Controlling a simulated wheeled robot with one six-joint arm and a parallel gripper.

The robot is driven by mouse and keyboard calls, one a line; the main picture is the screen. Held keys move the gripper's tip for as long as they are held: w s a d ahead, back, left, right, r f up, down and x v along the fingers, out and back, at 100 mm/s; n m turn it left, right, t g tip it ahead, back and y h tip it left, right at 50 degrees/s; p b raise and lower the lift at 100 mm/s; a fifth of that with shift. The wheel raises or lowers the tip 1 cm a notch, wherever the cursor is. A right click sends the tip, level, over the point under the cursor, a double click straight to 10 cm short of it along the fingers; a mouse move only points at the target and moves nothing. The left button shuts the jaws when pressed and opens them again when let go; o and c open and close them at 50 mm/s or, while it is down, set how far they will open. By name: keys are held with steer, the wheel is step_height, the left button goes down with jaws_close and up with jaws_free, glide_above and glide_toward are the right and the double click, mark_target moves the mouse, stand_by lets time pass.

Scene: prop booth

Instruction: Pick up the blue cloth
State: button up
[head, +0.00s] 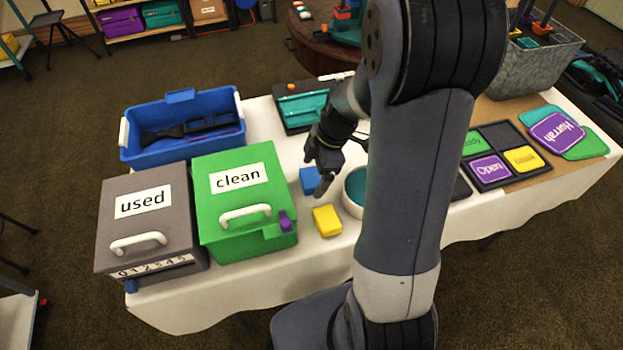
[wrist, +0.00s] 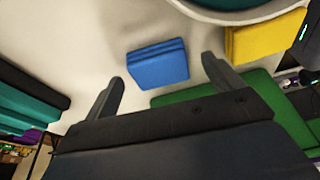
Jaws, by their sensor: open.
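The blue cloth (head: 310,180) is a small folded stack lying on the white table, right of the green "clean" box. In the wrist view the blue cloth (wrist: 158,65) shows whole, beyond and between my two fingertips. My gripper (head: 324,170) is open and empty, above the table close to the cloth, and in the head view it covers part of the cloth. In the wrist view my gripper (wrist: 162,72) has its fingers spread wider than the cloth. I see no finger touching it.
A round teal-lined bowl (head: 352,205) stands to the right, partly behind my arm. The green "clean" box (head: 225,180) and grey "used" box (head: 140,222) stand left. A blue bin (head: 170,155) and teal case (head: 302,107) are behind.

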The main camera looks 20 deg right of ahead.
mark_target(314, 177)
steer(key=shift+a+f, duration=0.25)
steer(key=shift+f, duration=0.35)
steer(key=shift+c, duration=0.6)
steer(key=c, duration=0.9)
steer(key=shift+c, duration=0.2)
step_height(314, 177, up, 10)
steer(key=p, duration=0.1)
